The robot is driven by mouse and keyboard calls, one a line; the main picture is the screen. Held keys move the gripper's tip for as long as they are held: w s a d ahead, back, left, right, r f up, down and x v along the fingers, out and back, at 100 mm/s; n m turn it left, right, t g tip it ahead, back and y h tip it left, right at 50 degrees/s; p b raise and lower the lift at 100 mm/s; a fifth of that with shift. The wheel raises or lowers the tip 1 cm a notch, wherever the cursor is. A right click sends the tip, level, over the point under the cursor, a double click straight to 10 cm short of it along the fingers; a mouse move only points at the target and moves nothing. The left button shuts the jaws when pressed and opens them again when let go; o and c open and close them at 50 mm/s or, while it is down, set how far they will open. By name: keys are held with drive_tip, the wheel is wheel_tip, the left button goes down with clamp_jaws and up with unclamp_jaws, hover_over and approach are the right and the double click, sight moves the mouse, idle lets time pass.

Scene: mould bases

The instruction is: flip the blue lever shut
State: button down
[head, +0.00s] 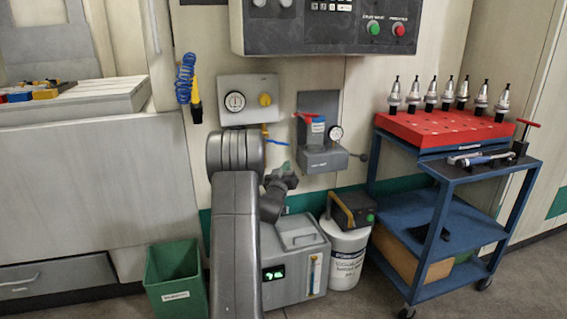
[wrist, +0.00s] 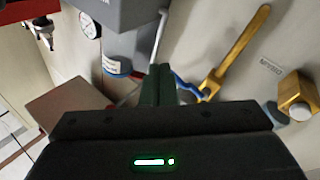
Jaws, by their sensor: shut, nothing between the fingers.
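The blue lever (head: 277,142) is on the wall below the gauge panel, at the lower end of a short yellow pipe. In the head view it points right and slightly down. In the wrist view the blue lever (wrist: 187,87) sits beside a brass-coloured pipe and valve body (wrist: 212,84). My gripper (head: 284,168) is just below the lever in the head view. In the wrist view its dark green fingers (wrist: 158,84) are together and empty, immediately left of the lever. The lever's end meets the fingers' edge in the picture; I cannot tell whether they touch.
A gauge panel (head: 248,100) with a yellow knob is above the lever. A grey wall unit (head: 321,160) with a red handle and gauge stands close right. Below are a grey machine (head: 300,262) and a white drum (head: 346,255). A blue cart (head: 455,172) stands at right.

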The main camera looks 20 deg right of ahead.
drive_tip(key=s+f+p, duration=0.1)
drive_tip(key=s+f, duration=0.3)
drive_tip(key=s, duration=0.2)
drive_tip(key=shift+a, duration=0.3)
